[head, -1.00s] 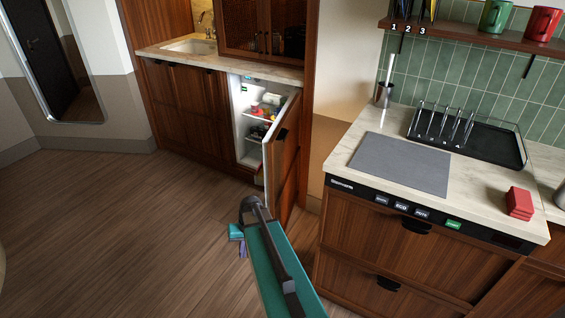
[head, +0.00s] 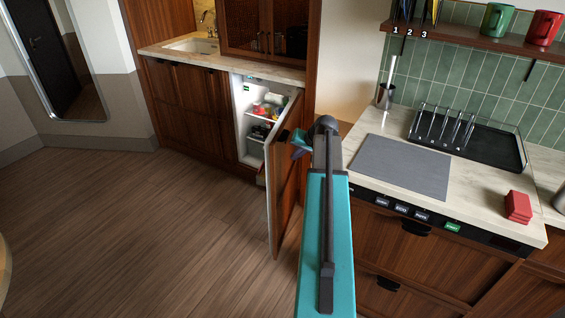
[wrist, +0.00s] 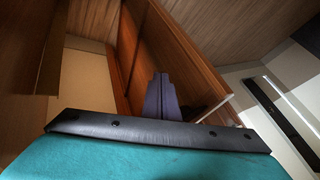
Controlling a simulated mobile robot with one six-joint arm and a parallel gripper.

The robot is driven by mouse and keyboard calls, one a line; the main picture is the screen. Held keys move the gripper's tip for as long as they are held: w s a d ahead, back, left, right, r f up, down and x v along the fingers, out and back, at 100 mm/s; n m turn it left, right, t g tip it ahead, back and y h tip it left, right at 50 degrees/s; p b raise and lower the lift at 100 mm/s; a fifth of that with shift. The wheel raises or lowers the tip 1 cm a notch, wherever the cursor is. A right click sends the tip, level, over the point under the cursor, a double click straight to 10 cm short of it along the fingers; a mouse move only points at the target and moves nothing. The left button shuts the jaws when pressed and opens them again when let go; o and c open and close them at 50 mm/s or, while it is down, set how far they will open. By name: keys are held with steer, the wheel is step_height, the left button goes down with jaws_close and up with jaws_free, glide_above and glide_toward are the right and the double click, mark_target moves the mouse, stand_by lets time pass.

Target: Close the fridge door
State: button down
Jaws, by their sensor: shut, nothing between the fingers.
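The fridge door (head: 285,185) stands open, swung out from the cabinet under the counter. Its wooden outer face is toward the right, and a dark handle shows near its top. The lit white fridge interior (head: 243,125) holds food items on its shelves. My gripper (head: 300,143) is shut and empty, at the right of the door by its outer face near the top. I cannot tell whether it touches. In the wrist view, the purple fingers (wrist: 161,98) are together, with a wooden panel, apparently the door (wrist: 185,55), close behind them.
A drawer cabinet (head: 400,240) with a grey mat (head: 400,165), dish rack (head: 465,140) and red block (head: 518,206) on its counter stands close to the right of my arm. A sink counter (head: 215,60) is above the fridge. The wooden floor (head: 140,230) at left is clear.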

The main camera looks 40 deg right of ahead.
steer(key=shift+w+a+r, duration=0.2)
steer(key=shift+w+r, duration=0.05)
steer(key=shift+w, duration=0.1)
steer(key=shift+d+f, duration=0.1)
steer(key=a+p+x, duration=0.1)
steer(key=x, duration=0.8)
steer(key=shift+w+d+f, duration=0.3)
steer(key=shift+d, duration=0.2)
